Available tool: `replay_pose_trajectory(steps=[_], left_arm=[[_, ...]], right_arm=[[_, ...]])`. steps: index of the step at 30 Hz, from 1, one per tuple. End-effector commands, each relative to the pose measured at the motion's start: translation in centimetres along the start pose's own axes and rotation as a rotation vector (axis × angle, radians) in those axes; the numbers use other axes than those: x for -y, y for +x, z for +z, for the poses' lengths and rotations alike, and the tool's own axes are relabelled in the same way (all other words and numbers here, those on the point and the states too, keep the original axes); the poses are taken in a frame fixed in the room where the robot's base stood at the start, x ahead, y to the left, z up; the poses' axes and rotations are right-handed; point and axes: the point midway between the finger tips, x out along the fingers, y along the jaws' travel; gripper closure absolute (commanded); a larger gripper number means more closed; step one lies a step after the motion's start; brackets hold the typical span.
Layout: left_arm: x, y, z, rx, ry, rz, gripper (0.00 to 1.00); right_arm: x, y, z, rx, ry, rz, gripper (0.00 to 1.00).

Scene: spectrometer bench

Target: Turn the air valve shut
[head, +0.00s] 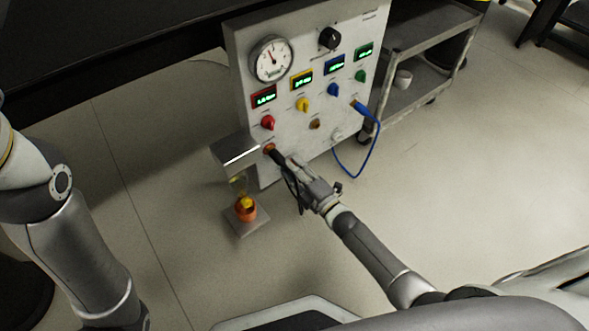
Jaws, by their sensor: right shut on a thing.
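The upright white panel (285,95) carries a row of small coloured valve knobs: red (267,122), yellow (303,104), blue (333,90) and green (361,76). A lit display sits above each. The labels are too small to read, so I cannot tell which knob is the air valve. My right gripper (276,155) is at the panel's lower left, below the red knob. It is shut on a small orange-brown fitting (268,147), which its fingers partly hide. My left arm shows at the left, but its gripper is out of view.
A round gauge (272,60) and a black knob (330,38) are higher on the panel. A blue cable (375,150) loops at its right. A metal bracket (234,151) and an orange vessel (246,209) stand left of my right gripper. A grey cart (424,62) stands behind.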

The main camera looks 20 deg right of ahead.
Motion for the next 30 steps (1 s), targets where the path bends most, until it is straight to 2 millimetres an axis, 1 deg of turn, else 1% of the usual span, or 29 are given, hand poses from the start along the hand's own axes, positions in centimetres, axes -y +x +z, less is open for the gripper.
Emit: replay_pose_trajectory(steps=[8, 20, 21, 25, 30], left_arm=[[-0.02, 0.00, 0.01, 0.000, 0.000, 0.001, 0.60], [-0.05, 0.27, -0.19, -0.010, 0.001, 0.004, 0.60], [-0.05, 0.27, -0.19, -0.010, 0.002, 0.005, 0.60], [-0.05, 0.26, -0.18, -0.010, 0.002, 0.005, 0.60], [-0.04, 0.23, -0.15, -0.008, 0.002, 0.004, 0.60]], right_arm=[[0.21, -0.09, -0.09, -0.001, -0.054, -0.003, 0.94], [0.22, -0.09, -0.10, -0.001, -0.058, -0.004, 0.94], [0.22, -0.09, -0.10, -0.001, -0.058, -0.004, 0.65], [0.16, -0.06, -0.07, -0.001, -0.058, -0.003, 0.48], [0.09, -0.03, -0.04, 0.000, -0.058, -0.001, 0.48]])
